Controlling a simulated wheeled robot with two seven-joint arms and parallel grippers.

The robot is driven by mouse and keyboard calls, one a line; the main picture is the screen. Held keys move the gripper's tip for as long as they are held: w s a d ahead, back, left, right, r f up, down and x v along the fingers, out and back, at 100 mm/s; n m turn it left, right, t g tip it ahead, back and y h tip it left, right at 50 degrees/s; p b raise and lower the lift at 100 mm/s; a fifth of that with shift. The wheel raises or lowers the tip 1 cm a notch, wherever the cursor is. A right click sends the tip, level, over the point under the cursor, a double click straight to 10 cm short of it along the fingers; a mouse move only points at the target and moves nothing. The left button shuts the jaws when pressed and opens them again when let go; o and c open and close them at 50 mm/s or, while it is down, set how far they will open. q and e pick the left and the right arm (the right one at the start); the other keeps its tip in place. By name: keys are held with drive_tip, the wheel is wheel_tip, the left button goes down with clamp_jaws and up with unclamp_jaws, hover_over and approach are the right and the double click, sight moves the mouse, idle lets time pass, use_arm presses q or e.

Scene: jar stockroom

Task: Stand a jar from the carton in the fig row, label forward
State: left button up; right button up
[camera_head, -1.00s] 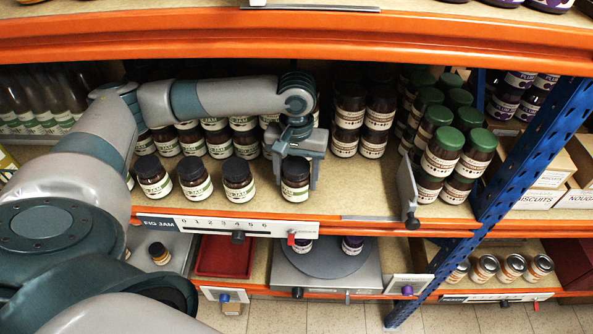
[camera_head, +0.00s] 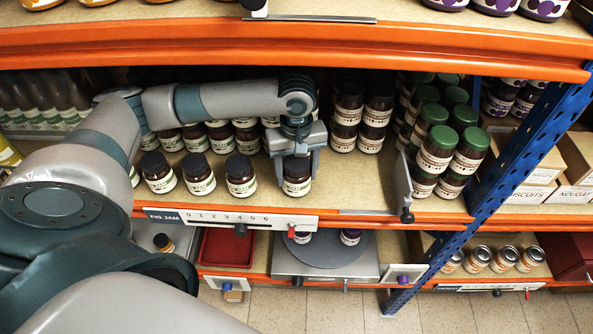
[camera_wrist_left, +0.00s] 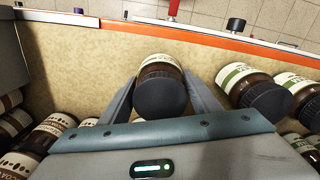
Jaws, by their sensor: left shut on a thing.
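My left gripper (camera_head: 297,164) is shut on a dark jar (camera_head: 297,184) with a black lid, at the front of the shelf marked FIG JAM (camera_head: 170,216). The jar looks upright, its base at or just above the shelf. In the left wrist view the same jar (camera_wrist_left: 160,92) is between the two fingers, its pale label on the side toward the shelf edge. To its left stand three front fig jars (camera_head: 240,176) with white-green labels facing out, a gap between. My right gripper is not in view.
A grey divider (camera_head: 403,186) stands right of the held jar. Beyond it are green-lidded jars (camera_head: 435,150). More dark jars (camera_head: 347,115) stand behind. A numbered rail (camera_head: 235,219) with a red marker (camera_head: 292,230) runs along the orange edge. Below are a red tray (camera_head: 226,247) and a round turntable (camera_head: 325,250).

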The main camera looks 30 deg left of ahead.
use_arm(q)
drive_tip(key=shift+f, duration=0.25)
idle(0.9)
drive_tip(key=o, duration=1.8)
drive_tip(key=shift+o, duration=0.2)
wheel_tip(320, 180, up, 11)
drive_tip(key=b, duration=0.3)
drive_tip(key=shift+r, duration=0.5)
